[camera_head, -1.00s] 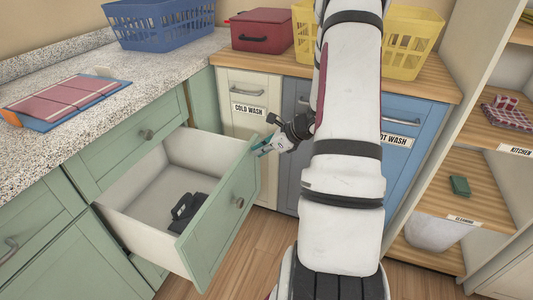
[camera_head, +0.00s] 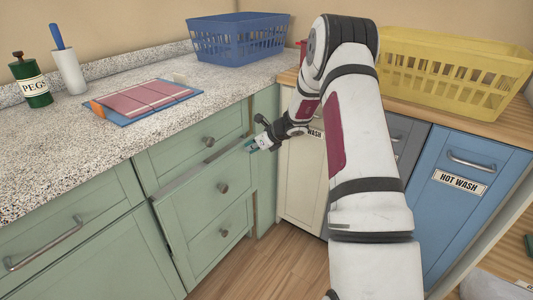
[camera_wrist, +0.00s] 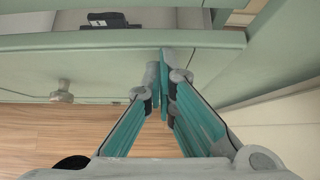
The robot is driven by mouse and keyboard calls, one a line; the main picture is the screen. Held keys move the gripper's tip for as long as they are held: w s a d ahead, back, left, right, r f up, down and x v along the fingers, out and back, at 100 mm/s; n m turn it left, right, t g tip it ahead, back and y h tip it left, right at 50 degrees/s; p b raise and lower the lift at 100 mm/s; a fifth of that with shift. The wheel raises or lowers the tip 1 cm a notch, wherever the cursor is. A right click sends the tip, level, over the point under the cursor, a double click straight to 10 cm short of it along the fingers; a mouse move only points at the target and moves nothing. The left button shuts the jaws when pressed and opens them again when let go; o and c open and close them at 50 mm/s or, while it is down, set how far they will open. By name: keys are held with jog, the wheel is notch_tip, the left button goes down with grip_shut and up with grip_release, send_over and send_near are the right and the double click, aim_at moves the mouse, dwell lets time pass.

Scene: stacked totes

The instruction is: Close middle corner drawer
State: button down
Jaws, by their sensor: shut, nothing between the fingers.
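The middle corner drawer (camera_head: 205,195) is a green drawer with a round knob, below a shut top drawer (camera_head: 190,148) and above a bottom drawer (camera_head: 215,240). It stands out a little, with a narrow gap along its top edge. In the wrist view its front (camera_wrist: 110,65) is seen from above, with a dark object (camera_wrist: 105,19) inside. My gripper (camera_head: 251,147) is shut and empty at the drawer's upper right corner. In the wrist view its teal fingertips (camera_wrist: 161,62) are together against or very near the drawer front; contact is hard to tell.
A cream cabinet (camera_head: 302,180) stands close to the right of the drawers, past the corner. The wooden floor (camera_head: 265,265) in front is clear.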

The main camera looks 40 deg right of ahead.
aim_at(242, 143)
jog(key=w, duration=0.1)
jog(key=w+a, duration=0.1)
jog(key=w, duration=0.1)
jog(key=shift+w+a, duration=0.1)
jog(key=shift+w, duration=0.15)
jog(key=shift+w+a, duration=0.1)
jog(key=shift+w, duration=0.05)
jog(key=shift+a+r, duration=0.1)
